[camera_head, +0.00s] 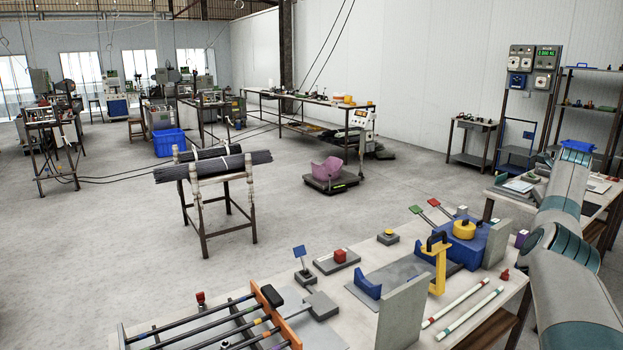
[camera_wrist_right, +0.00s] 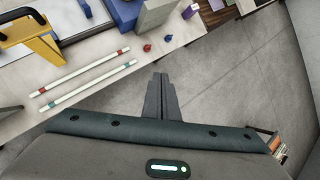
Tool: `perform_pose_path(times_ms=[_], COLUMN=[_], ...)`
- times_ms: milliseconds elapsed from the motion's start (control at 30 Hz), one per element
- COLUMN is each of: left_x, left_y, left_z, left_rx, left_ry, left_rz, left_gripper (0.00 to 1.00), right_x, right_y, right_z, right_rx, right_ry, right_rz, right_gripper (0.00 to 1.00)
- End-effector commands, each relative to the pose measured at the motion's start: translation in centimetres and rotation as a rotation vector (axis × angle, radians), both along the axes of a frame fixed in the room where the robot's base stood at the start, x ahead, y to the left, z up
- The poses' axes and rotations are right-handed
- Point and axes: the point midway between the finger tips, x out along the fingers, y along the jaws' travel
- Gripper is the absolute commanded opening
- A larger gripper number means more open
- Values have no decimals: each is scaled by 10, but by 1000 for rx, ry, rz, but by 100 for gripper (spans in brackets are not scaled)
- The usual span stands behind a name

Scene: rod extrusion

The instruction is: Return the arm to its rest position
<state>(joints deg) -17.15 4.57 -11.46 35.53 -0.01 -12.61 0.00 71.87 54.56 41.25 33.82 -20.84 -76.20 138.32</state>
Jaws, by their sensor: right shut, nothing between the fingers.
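My right gripper (camera_wrist_right: 160,88) shows in the right wrist view with its two fingers together and nothing between them. It points over the grey floor, just off the workbench edge. My right arm (camera_head: 570,270) comes in at the right side of the head view, beside the workbench (camera_head: 460,322); its fingers cannot be made out there. Two pale rods with coloured end bands, one red-banded (camera_head: 456,303) and one green-banded (camera_head: 470,312), lie on the bench. The red-banded rod (camera_wrist_right: 82,77) and green-banded rod (camera_wrist_right: 95,86) also show in the wrist view, left of the gripper. My left gripper is out of view.
A small red knob (camera_head: 504,275) sits near the bench's right edge. A second table (camera_head: 598,203) stands behind my arm. Open floor (camera_wrist_right: 235,85) lies right of the gripper.

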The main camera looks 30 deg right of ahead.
Motion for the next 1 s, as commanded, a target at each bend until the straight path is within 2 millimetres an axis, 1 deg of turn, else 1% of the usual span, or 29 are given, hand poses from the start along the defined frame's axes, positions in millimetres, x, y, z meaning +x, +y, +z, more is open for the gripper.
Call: perform_pose_path(times_ms=[33,267,367,467,600,767,967,1000], left_x=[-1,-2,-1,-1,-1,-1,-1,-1], left_y=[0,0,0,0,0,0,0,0], left_z=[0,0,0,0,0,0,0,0], left_rx=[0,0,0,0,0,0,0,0], left_ry=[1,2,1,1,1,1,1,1], left_rz=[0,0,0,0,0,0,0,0], left_gripper=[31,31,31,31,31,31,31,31], right_x=[-1,-9,-14,-20,-29,-41,-64,-70], right_y=[-2,-17,-24,-30,-37,-40,-36,-34], right_z=[-9,-44,-64,-89,-126,-173,-237,-251], right_rx=[-31,-200,-287,-378,-490,-589,-670,-682], right_ry=[49,300,453,637,908,1216,1589,1661], right_rz=[34,232,355,508,746,1034,1428,1510], right_gripper=[0,0,0,0,0,0,0,0])
